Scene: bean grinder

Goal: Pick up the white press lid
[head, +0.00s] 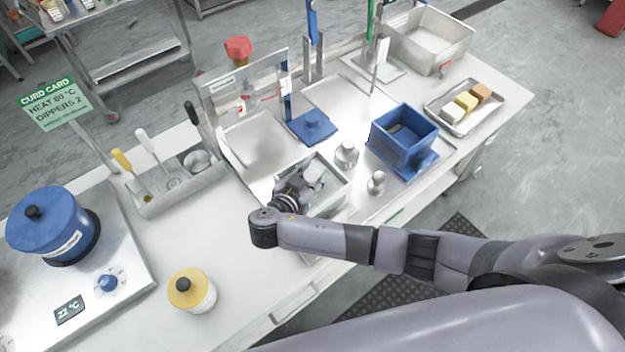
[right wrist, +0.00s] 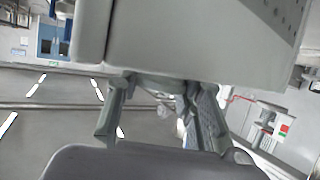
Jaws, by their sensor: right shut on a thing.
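My right gripper (head: 296,184) is over the front work surface, at the left part of a pale open box (head: 333,203). In the right wrist view its fingers (right wrist: 160,86) reach up to the underside of a large pale grey-white block with small holes in one face (right wrist: 190,38). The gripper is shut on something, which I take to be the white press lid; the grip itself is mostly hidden. A whitish piece (head: 316,174) shows inside the box beside the gripper. I cannot tell whether it is the lid. My left gripper is not in view.
A blue open box (head: 405,140), two metal knobbed weights (head: 346,155) and a blue lid (head: 313,126) stand nearby. A tool caddy (head: 182,185) is to the left. A yellow-lidded jar (head: 192,291) stands in front. The counter between the caddy and jar is clear.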

